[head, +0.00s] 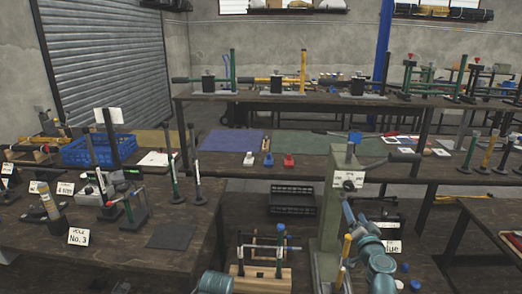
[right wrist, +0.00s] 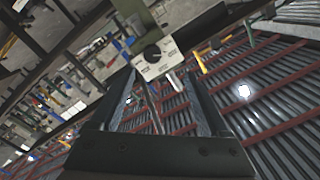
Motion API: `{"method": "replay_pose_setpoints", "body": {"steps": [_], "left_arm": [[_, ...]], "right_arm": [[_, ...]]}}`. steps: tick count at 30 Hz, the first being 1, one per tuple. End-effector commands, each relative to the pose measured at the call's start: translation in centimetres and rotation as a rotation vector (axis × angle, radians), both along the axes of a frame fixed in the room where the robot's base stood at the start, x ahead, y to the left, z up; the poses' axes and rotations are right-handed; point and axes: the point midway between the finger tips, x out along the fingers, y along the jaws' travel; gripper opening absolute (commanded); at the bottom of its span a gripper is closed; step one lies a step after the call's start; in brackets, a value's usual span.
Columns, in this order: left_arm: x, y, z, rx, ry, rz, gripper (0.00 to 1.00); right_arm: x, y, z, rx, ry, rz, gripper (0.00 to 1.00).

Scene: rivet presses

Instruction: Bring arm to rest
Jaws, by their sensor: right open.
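My right arm rises at the lower right of the head view, with its right gripper (head: 350,216) close to the green press column. In the right wrist view the right gripper (right wrist: 160,82) is open, its two dark fingers apart with nothing held between them. The green press (head: 330,222) stands upright at centre right, with a white dial box and a lever to the right. Its dial box (right wrist: 153,56) shows beyond the fingertips in the right wrist view. Whether the gripper touches the press cannot be told. Part of my left arm shows at the bottom; its gripper is not in view.
A dark bench (head: 110,250) on the left carries label cards, small presses and a blue crate (head: 95,150). A long bench behind holds coloured mats (head: 230,143). A wooden rack (head: 262,279) with upright tools stands low at the bottom centre. A black crate (head: 291,199) is under the back bench.

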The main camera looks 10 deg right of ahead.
Motion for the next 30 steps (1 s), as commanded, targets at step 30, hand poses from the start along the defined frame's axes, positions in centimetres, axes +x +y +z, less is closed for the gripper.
{"method": "replay_pose_setpoints", "body": {"steps": [30], "left_arm": [[0.0, 0.0, 8.8, 0.000, 0.000, 0.001, 0.50]], "right_arm": [[-20.3, 32.4, -12.9, -0.712, 1.546, 0.871, 0.80]]}}
